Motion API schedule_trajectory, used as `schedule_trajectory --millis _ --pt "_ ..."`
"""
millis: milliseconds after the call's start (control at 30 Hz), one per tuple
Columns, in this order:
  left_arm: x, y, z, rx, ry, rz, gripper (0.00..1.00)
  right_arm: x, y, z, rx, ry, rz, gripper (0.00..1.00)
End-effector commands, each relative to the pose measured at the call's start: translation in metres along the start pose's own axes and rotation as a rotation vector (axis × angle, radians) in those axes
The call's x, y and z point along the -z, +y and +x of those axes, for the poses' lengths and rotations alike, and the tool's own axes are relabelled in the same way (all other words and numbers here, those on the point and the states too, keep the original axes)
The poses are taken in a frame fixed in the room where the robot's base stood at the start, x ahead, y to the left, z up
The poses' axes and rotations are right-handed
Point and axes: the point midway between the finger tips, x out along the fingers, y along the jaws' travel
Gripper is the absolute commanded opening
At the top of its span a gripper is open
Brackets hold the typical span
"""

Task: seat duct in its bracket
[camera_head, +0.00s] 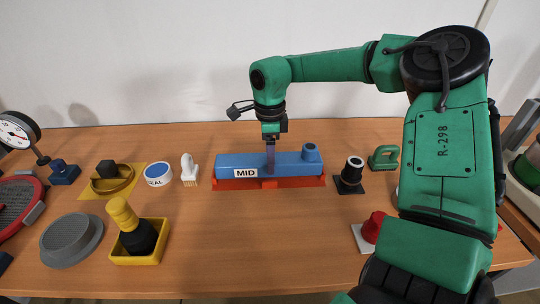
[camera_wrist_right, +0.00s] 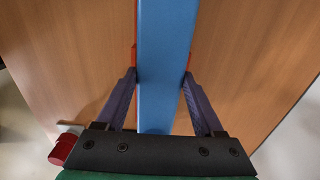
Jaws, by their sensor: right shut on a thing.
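The duct (camera_head: 225,162) is a long blue block with a white MID label and a short round stub at its right end. It lies lengthwise left to right, directly over the red bracket (camera_head: 292,183). I cannot tell whether it rests fully down in the bracket. My right gripper (camera_head: 270,164) reaches down from above and is shut on the middle of the duct. In the right wrist view the purple fingers grip both sides of the duct (camera_wrist_right: 167,35), with slivers of red bracket (camera_wrist_right: 134,55) beside it. My left gripper is not in view.
A white brush (camera_head: 189,170) and a round SEAL tin (camera_head: 158,174) stand left of the bracket. A yellow tray (camera_head: 153,256) is nearer at left. Table in front of the bracket is clear.

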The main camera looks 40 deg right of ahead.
Motion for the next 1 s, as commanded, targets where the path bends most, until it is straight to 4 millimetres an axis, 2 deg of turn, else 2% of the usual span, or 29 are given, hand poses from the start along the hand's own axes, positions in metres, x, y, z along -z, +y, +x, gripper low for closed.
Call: schedule_trajectory --millis 900,933,1000 --pt "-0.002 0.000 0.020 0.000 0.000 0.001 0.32 0.000 0.000 0.024 0.001 -0.001 0.000 0.00" --pt "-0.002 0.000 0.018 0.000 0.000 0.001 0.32 0.000 0.000 0.022 0.001 -0.001 0.000 0.81" --pt "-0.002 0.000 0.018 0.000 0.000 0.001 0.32 0.000 0.000 0.022 0.001 -0.001 0.000 1.00"
